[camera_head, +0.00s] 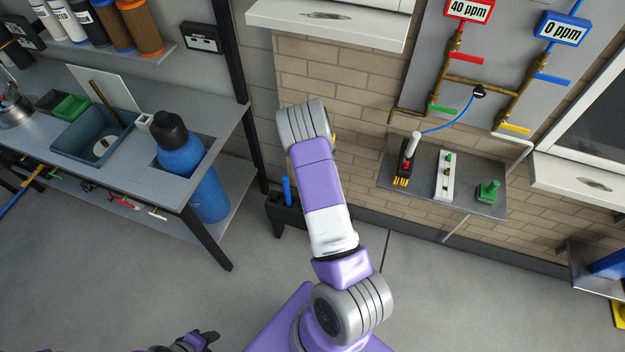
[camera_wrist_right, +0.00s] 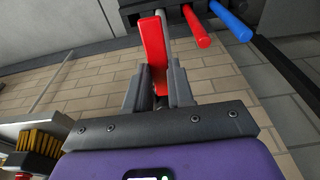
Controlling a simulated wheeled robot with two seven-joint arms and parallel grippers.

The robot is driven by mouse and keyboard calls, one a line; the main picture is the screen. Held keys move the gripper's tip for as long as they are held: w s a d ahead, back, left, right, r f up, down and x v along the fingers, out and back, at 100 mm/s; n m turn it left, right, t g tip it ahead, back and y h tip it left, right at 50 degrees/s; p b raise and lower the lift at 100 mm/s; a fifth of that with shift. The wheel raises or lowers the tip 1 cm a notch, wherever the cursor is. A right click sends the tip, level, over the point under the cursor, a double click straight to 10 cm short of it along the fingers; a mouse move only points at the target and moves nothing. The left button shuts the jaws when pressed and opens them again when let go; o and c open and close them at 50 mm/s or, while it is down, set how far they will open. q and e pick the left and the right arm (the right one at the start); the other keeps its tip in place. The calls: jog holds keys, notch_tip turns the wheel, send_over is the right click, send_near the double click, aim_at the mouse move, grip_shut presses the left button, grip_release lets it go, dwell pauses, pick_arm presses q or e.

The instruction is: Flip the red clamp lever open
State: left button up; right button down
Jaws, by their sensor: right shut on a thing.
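The red clamp lever (camera_wrist_right: 153,42) stands upright in the right wrist view, as a flat red bar. My right gripper (camera_wrist_right: 158,78) has its two grey fingers on either side of the lever's lower end, and they are shut on it. In the head view my right arm reaches up the middle toward the brick wall. Its gripper and the lever are hidden behind the arm there. My left gripper (camera_head: 205,338) is at the bottom edge of the head view, away from the bench and wall. Its finger opening is not clear.
A red rod (camera_wrist_right: 196,26) and a blue rod (camera_wrist_right: 230,20) stick out right of the lever. In the head view a small wall shelf (camera_head: 462,201) holds several tools on the right. A workbench (camera_head: 205,165) with a blue bottle (camera_head: 180,155) is on the left. Open floor lies between.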

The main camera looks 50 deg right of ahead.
jog(key=shift+a, duration=0.1)
dwell(0.3)
jog(key=c, duration=1)
grip_release()
jog(key=shift+o, duration=0.2)
jog(key=r, duration=0.2)
jog(key=r+p, duration=0.1)
jog(key=r, duration=0.2)
jog(key=a+r, duration=0.1)
jog(key=r, duration=0.1)
jog(key=shift+s+r, duration=0.2)
jog(key=shift+r, duration=0.05)
